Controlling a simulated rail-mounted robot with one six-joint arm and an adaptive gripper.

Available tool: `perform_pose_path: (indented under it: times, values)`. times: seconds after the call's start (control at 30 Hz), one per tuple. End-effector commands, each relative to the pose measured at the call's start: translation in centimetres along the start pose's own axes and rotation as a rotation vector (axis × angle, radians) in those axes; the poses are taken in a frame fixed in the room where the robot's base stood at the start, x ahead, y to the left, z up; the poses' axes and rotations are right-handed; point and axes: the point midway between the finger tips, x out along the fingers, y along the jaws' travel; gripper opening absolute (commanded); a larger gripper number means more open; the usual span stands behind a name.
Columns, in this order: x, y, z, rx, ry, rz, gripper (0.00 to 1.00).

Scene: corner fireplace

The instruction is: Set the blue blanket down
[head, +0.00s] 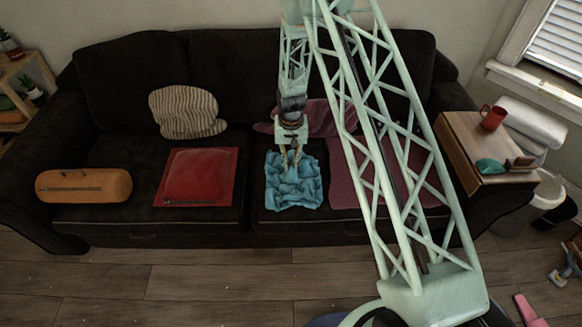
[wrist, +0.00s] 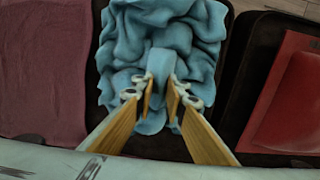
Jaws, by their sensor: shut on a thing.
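The blue blanket (head: 294,187) is a crumpled light-blue heap on the dark sofa's seat, near the middle in the head view. It fills the upper middle of the wrist view (wrist: 150,35). My gripper (head: 291,163) points down at the blanket's back part. In the wrist view my gripper's fingers (wrist: 165,92) are closed on a raised fold of the blanket. The blanket appears to rest on the seat cushion. Its underside is hidden.
A red flat item (head: 196,178) lies left of the blanket, and an orange case (head: 83,186) is farther left. A striped pillow (head: 187,111) leans on the backrest. A maroon cloth (head: 345,185) lies right, partly behind my arm. A wooden side table (head: 455,135) holds a red mug (head: 492,117).

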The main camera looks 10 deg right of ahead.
Motion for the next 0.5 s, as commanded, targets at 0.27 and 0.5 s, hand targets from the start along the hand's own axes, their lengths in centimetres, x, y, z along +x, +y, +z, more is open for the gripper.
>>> perform_pose_path:
  times: [0.27, 0.5]
  values:
    - [0.77, -0.02, -0.09, 0.0, 0.002, 0.0, 0.0]
    - [0.86, -0.02, -0.08, 0.0, 0.002, 0.0, 0.0]
